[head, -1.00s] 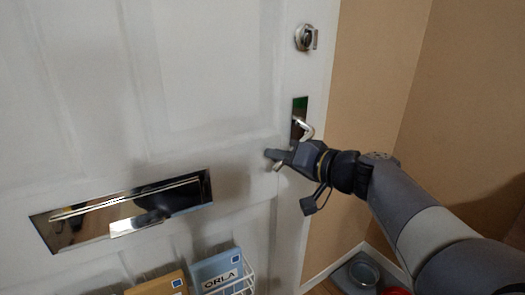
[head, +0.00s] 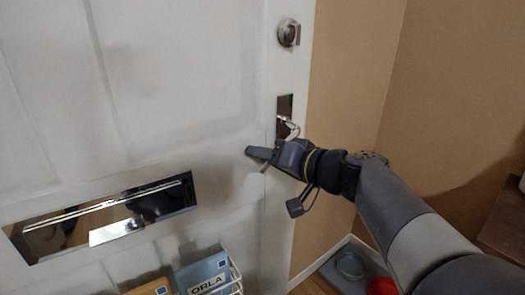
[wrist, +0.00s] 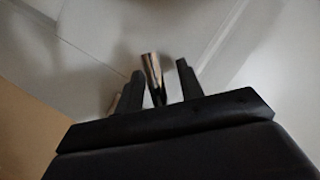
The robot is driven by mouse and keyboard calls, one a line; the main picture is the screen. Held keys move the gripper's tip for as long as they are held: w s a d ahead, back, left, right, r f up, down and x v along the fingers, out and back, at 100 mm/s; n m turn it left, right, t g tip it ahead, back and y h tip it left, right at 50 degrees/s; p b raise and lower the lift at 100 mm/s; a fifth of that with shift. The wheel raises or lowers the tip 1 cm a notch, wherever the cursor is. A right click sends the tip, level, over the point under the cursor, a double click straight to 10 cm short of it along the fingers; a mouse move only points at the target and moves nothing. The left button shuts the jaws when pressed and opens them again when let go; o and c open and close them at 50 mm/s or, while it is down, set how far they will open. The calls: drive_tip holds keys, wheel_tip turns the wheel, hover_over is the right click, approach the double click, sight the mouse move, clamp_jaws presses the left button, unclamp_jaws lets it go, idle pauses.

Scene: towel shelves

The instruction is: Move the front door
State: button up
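The white front door (head: 180,75) fills the left and middle of the head view. Its bent metal handle (head: 293,130) sits on a shiny plate below a round lock (head: 289,33). My gripper (head: 262,160) is at the handle, its fingers pointing left close to the door face. In the wrist view the metal handle (wrist: 153,75) stands between the two fingers of my gripper (wrist: 160,88). A gap shows between the handle and the right finger, so the gripper looks open around it. My gripper hides part of the handle in the head view.
A shiny letter slot (head: 105,215) is low on the door. Below it hangs a white wire basket (head: 236,272) with a blue ORLA box (head: 203,273) and an orange box. A tan wall (head: 350,90) is to the right. Bowls stand on a grey mat (head: 333,275) on the floor.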

drive_tip(key=v, duration=1.1)
drive_tip(key=shift+p, duration=0.45)
drive_tip(key=shift+a, duration=0.15)
drive_tip(key=x, duration=1.1)
drive_tip(key=shift+b, duration=0.45)
drive_tip(key=shift+f, duration=0.15)
